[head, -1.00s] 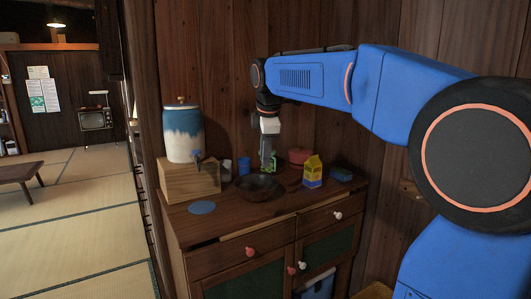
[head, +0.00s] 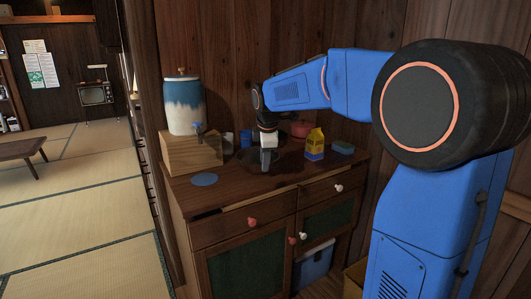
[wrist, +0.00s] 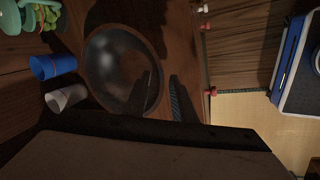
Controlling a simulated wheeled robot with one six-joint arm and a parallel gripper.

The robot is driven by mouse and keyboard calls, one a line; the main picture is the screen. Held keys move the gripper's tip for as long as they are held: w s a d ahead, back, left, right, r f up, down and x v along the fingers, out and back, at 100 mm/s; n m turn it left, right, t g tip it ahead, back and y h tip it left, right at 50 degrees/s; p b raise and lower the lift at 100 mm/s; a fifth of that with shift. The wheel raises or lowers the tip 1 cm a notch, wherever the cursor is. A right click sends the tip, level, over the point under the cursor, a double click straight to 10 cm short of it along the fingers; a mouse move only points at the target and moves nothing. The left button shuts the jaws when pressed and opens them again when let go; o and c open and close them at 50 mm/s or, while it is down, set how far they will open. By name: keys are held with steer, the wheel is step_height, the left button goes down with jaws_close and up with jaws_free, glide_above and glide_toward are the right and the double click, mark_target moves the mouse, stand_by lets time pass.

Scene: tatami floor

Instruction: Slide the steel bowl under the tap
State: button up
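The steel bowl (wrist: 105,62) is dark and round and sits upright on the wooden cabinet top. The tap (head: 199,129) is on the blue-and-white water jar (head: 184,107), left of the bowl. A flat blue disc (head: 204,179) lies on the cabinet top in front of the tap's wooden stand.
The wooden stand (head: 188,151) holds the jar. A blue cup (wrist: 52,66) and a pale cup (wrist: 66,97) stand beside the bowl. A yellow milk carton (head: 315,146), a red pot (head: 300,128) and a sponge (head: 343,147) are behind and right. The top between gripper and disc is clear.

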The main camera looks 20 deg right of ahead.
steer(key=shift+w+d+f, duration=0.1)
steer(key=shift+w+f, duration=0.15)
steer(key=shift+f, duration=0.4)
jaws_close()
